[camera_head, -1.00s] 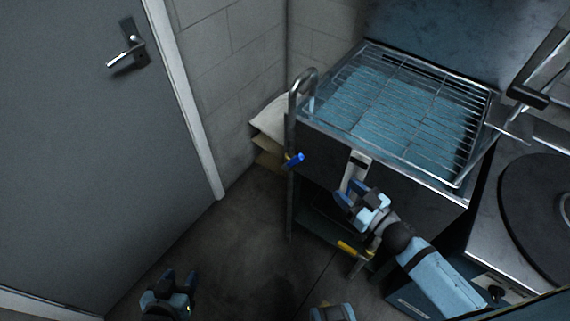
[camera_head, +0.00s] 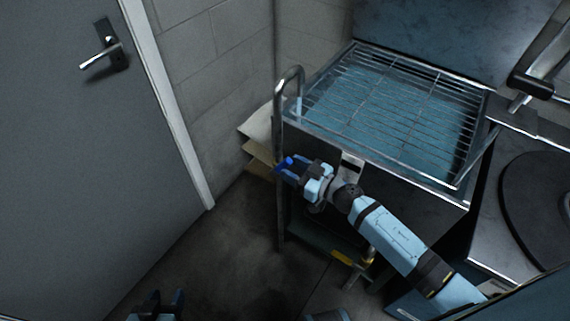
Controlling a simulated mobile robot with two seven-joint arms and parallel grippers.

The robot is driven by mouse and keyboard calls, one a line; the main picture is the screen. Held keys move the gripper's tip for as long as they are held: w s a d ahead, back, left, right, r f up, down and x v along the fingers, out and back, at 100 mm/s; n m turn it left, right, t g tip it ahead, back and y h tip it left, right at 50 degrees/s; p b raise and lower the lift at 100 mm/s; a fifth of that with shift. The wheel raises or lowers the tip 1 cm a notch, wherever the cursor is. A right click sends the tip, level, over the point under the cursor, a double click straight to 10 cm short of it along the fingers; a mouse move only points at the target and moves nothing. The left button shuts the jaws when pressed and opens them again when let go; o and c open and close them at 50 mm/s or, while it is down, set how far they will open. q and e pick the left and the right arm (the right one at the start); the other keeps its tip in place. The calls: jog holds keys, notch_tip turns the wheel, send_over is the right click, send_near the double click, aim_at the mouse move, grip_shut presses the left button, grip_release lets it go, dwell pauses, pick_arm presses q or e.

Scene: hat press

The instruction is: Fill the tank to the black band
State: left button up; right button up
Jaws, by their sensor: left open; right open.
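The tank (camera_head: 335,152) is a metal basin holding bluish water under a wire rack (camera_head: 405,100). I cannot make out a black band inside it. A curved metal pipe (camera_head: 279,110) rises at its left corner and bends over the rim. A blue handle (camera_head: 289,161) sits on this pipe, partly hidden by my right gripper. My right gripper (camera_head: 284,167) is open, its fingertips at the blue handle; I cannot tell whether they touch it. My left gripper (camera_head: 160,302) is open and empty at the bottom edge, low over the floor.
A yellow handle (camera_head: 342,258) is on a pipe below the tank. A pale plate (camera_head: 351,165) is on the tank's front. A machine with a round dark plate (camera_head: 540,205) stands at right. A grey door (camera_head: 60,170) is at left. The floor between is clear.

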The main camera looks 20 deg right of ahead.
pick_arm(q)
jog(key=shift+r, duration=0.1)
pick_arm(e)
jog(key=shift+x, duration=1.4)
grip_shut()
jog(key=b, duration=0.2)
jog(key=f+b, duration=0.1)
jog(key=shift+s+d+f+t+y+b, duration=0.1)
jog(key=shift+s+d+t+y+b, duration=0.1)
jog(key=shift+s+t+y+b, duration=0.15)
pick_arm(q)
jog(key=w+d+r+t+h+b, duration=0.3)
jog(key=d+r+t+h+b, duration=0.2)
jog(key=r+b, duration=0.4)
jog(key=shift+d+t+h+b, duration=0.3)
jog(key=shift+d+t+b, duration=0.55)
jog(key=shift+b, duration=1.45)
pick_arm(e)
jog(key=shift+s+d+f+t+y, duration=0.35)
jog(key=shift+f+t+y, duration=0.25)
jog(key=shift+t, duration=0.25)
jog(key=shift+s+d+f+t+y, duration=0.3)
jog(key=shift+s+f+t+y, duration=0.1)
jog(key=shift+t+y, duration=0.4)
jog(key=shift+s+d+f+t+y, duration=0.35)
jog(key=shift+f+t+y, duration=0.15)
jog(key=shift+t, duration=0.4)
